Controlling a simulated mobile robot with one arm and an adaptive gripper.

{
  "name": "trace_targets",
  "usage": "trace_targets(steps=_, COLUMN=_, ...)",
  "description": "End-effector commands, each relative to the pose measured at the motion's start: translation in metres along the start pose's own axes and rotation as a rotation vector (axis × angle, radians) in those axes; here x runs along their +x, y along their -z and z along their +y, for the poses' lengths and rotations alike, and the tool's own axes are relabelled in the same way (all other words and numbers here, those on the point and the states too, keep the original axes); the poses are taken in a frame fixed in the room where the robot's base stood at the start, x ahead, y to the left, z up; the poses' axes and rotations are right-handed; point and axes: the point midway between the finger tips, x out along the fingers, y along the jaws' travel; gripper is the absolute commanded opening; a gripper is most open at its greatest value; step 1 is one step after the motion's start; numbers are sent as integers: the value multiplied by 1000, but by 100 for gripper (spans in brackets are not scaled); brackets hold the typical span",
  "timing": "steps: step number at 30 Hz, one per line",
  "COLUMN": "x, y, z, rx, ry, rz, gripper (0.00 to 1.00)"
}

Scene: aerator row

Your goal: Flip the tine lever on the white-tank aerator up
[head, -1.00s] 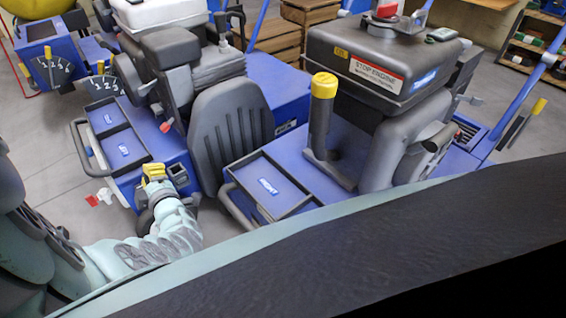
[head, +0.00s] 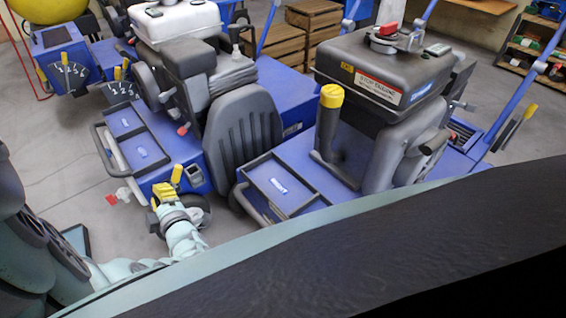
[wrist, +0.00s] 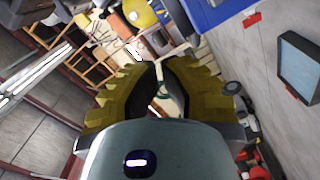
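The white-tank aerator stands left of centre in the head view, with its white tank (head: 172,20) at the top and a blue deck below. A yellow-gripped lever (head: 118,74) with a numbered plate (head: 122,91) shows at its left; I cannot tell whether it belongs to this machine. A small red-knobbed lever (head: 183,130) sits on its side. My gripper (head: 168,186) is low at the near end of this aerator, apart from these levers. In the wrist view its yellow fingers (wrist: 160,75) are spread, with no held object visible between them.
A dark-tank aerator (head: 380,65) with a yellow-capped post (head: 331,97) stands to the right. A yellow tank (head: 45,10) and another numbered lever plate (head: 68,77) are at far left. Wooden crates (head: 312,20) stand behind. Grey floor (head: 50,150) is clear at left.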

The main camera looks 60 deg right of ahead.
Motion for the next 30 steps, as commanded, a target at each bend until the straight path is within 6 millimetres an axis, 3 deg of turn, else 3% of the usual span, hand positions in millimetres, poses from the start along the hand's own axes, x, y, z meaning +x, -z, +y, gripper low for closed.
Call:
trace_targets(steps=3, x=-27, y=-2, z=4, rx=-3, ry=2, rz=-9, gripper=0)
trace_targets(steps=9, x=-45, y=-2, z=1, rx=-2, ry=0, rz=-7, gripper=0)
trace_targets(steps=25, x=-45, y=0, z=3, rx=1, ry=-3, rz=-1, gripper=0)
trace_targets(steps=28, x=-42, y=15, z=18, rx=21, ry=-17, rz=24, gripper=0)
trace_targets(steps=30, x=-40, y=36, z=38, rx=53, ry=-38, rz=61, gripper=0)
